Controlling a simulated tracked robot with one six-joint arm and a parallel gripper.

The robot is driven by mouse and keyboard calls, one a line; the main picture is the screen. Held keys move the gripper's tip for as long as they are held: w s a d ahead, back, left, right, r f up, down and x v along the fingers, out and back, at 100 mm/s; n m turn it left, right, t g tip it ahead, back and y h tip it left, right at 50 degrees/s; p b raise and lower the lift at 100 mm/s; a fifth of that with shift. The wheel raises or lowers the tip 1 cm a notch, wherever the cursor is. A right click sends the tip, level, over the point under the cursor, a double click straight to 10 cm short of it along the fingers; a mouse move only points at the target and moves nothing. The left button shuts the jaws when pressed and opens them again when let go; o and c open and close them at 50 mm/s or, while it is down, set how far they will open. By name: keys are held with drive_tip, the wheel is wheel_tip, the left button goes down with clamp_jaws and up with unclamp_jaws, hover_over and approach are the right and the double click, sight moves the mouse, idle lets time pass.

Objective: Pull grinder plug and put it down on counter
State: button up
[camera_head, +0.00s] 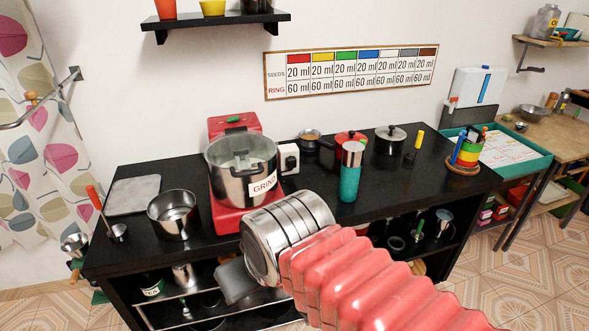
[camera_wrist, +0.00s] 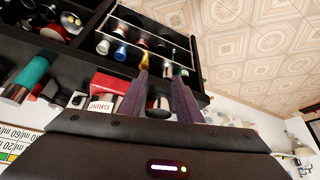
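The grinder (camera_head: 230,210) has a red base and a steel bowl with a white label, and stands on the black counter (camera_head: 330,208). A small white socket block (camera_head: 289,158) with a dark spot stands just right of it; I cannot make out the plug clearly. In the wrist view the picture is turned over, and the red grinder (camera_wrist: 103,84) shows left of my gripper (camera_wrist: 161,80). Its two purple fingers are apart with nothing held between them.
A steel pot (camera_head: 174,214), ladle (camera_head: 117,232) and grey board (camera_head: 134,194) are on the counter's left. A teal bottle (camera_head: 350,180), red pot (camera_head: 350,138) and steel pot (camera_head: 391,138) stand right. Open shelves below hold utensils. Bare counter lies right of the bottle.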

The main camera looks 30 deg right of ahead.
drive_tip(key=shift+s+d, duration=0.2)
drive_tip(key=shift+s, duration=0.25)
drive_tip(key=shift+o, duration=0.2)
